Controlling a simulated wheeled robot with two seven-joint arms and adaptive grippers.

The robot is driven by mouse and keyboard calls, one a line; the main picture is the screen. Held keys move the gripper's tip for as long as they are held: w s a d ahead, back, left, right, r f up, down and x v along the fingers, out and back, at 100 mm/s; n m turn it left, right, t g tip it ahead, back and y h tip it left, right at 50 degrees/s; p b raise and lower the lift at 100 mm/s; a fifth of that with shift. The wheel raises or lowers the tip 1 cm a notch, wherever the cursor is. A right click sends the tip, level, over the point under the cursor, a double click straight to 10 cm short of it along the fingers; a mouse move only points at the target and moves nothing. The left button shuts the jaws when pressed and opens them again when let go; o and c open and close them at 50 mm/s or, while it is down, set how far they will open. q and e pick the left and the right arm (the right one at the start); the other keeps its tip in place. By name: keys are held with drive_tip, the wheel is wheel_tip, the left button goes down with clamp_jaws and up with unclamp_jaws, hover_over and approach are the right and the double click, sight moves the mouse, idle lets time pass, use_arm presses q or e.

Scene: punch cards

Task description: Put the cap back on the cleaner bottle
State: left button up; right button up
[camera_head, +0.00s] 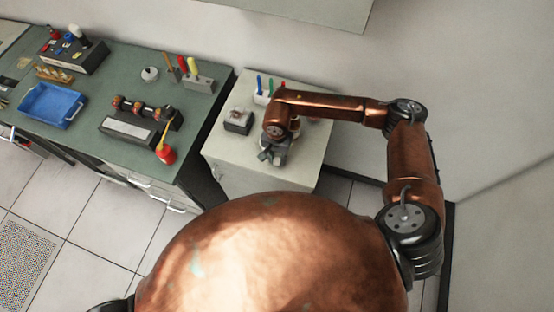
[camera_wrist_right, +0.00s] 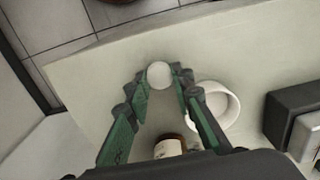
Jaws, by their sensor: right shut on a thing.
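My right gripper (camera_head: 272,157) is over the pale cabinet top in the head view, pointing down. In the right wrist view its green-lined fingers (camera_wrist_right: 160,78) are closed in on a small round white piece, which looks like the cap (camera_wrist_right: 159,74), at the fingertips. A small brown and white object (camera_wrist_right: 168,147), possibly the cleaner bottle, shows partly between the fingers near the palm; the gripper body hides the rest. I cannot tell whether it touches the cap. My left gripper is not in view.
A white round cup (camera_wrist_right: 234,108) stands beside the fingers. A dark box with a pale top (camera_head: 238,121) and a white pen holder (camera_head: 264,98) stand on the pale cabinet (camera_head: 225,153). The green bench (camera_head: 95,135) at left holds a blue tray (camera_head: 52,105) and tools.

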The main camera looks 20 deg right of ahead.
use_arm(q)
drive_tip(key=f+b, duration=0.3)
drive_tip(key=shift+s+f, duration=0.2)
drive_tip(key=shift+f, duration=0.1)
use_arm(e)
drive_tip(key=s+a+r, duration=0.1)
drive_tip(key=s+r, duration=1.1)
drive_tip(key=s, duration=0.2)
drive_tip(key=shift+w+f, duration=0.1)
use_arm(q)
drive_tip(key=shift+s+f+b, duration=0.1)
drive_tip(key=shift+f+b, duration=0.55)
drive_tip(key=shift+b, duration=0.15)
use_arm(e)
drive_tip(key=w+d+f+n, duration=0.2)
drive_tip(key=w+d+n, duration=0.4)
drive_tip(key=w+d, duration=0.3)
drive_tip(key=shift+w+d+n, duration=0.25)
drive_tip(key=shift+w+n, duration=0.15)
drive_tip(key=shift+w, duration=1.35)
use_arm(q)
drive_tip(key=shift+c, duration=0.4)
